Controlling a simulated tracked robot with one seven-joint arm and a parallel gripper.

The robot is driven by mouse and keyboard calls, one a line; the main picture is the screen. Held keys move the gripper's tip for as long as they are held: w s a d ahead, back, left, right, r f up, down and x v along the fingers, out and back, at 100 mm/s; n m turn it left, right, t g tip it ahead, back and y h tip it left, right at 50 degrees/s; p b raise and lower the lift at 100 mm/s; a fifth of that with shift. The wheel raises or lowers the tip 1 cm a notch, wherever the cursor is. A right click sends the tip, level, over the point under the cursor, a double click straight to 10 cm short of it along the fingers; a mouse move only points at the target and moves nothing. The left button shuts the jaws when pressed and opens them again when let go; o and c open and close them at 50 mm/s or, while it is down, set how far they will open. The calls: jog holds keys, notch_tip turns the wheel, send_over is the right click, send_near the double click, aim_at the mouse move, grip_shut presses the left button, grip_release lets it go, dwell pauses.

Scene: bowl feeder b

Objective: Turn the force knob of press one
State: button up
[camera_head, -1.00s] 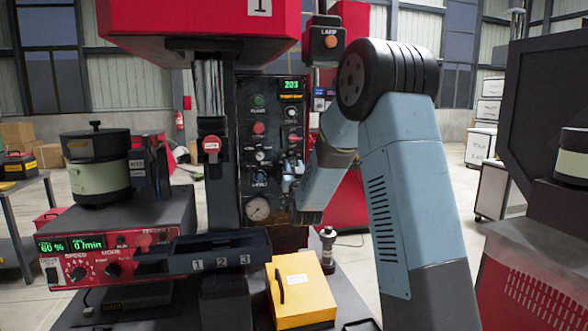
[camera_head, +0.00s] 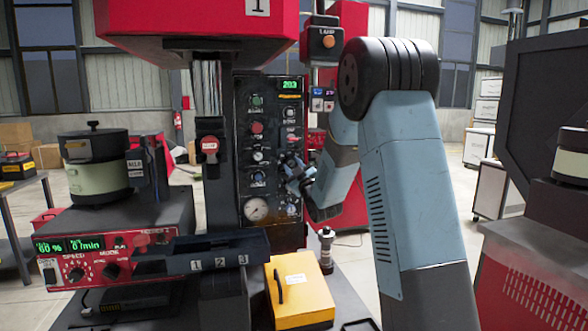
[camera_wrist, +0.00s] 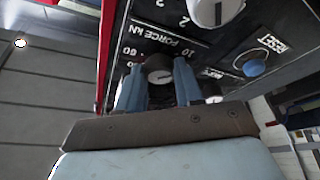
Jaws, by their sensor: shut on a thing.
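The control panel (camera_head: 243,140) of press one is black, with several knobs and buttons, a green number display (camera_head: 290,85) at its top and a round gauge (camera_head: 256,209) low down. In the wrist view, the dark round force knob (camera_wrist: 158,70) sits beside the lettering "FORCE KN" and its scale numbers. My gripper (camera_wrist: 160,84) has a blue finger on each side of this knob and is shut on it. In the head view my gripper (camera_head: 292,166) is at the right part of the panel, and my wrist hides some of the controls there.
Near my gripper in the wrist view are a white knob (camera_wrist: 216,10) above and a blue reset button (camera_wrist: 254,67) to the right. In the head view, a yellow box (camera_head: 300,290) and a dark cylinder (camera_head: 326,250) stand below my arm. A lamp box (camera_head: 325,42) hangs above.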

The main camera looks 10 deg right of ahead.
jog(key=shift+n, duration=0.4)
jog(key=o, duration=1)
jog(key=shift+o, duration=0.2)
jog(key=v, duration=1.3)
jog(key=shift+s, duration=0.4)
jog(key=shift+d, duration=0.15)
